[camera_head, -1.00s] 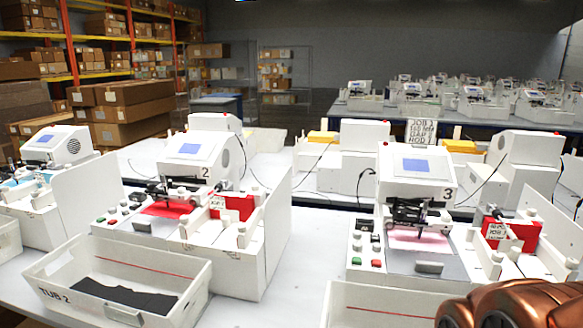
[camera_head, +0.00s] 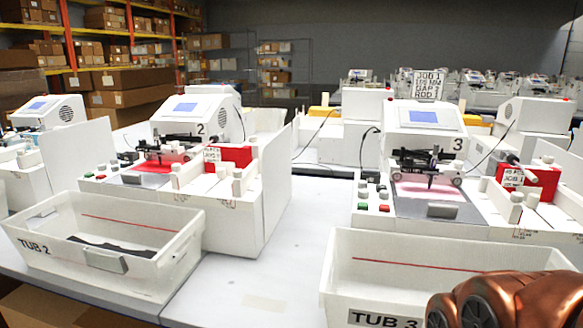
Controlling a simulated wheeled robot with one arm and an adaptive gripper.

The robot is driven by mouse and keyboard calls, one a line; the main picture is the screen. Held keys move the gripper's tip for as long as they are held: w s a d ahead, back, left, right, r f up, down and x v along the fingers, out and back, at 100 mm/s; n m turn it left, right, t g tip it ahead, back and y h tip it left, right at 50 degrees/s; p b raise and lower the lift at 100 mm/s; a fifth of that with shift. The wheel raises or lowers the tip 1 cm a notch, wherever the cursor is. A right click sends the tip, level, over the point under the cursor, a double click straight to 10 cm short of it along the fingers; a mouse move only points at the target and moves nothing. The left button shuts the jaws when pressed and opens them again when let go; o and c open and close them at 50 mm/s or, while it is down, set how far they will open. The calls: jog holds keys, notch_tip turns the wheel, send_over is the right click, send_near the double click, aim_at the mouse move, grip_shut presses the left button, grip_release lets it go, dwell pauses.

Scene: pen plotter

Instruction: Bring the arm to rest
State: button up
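A copper-coloured part of my own arm (camera_head: 515,300) shows at the bottom right corner, in front of tub 3 (camera_head: 400,250). My gripper is outside the picture. Plotter number 3 (camera_head: 425,117) stands behind that tub, with a pink sheet under its pen carriage. Plotter number 2 (camera_head: 190,118) stands at the left with a red sheet under its carriage.
Tub 2 (camera_head: 150,222) stands at the table's front edge at left, with dark material inside. The white table (camera_head: 290,250) is bare between the tubs. A sign (camera_head: 428,83) stands behind plotter 3. Shelves of boxes (camera_head: 100,50) fill the back left.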

jog(key=shift+w+b+x, duration=0.45)
jog(key=shift+b+x, duration=1.1)
jog(key=shift+x, duration=0.45)
jog(key=s+p+v, duration=0.2)
jog(key=p+v, duration=0.7)
jog(key=s+r+p+v, duration=0.1)
jog(key=s+p+v, duration=0.1)
jog(key=p+v, duration=0.7)
jog(key=shift+r+t+p, duration=0.3)
jog(key=shift+r+t, duration=0.1)
jog(key=shift+r, duration=0.25)
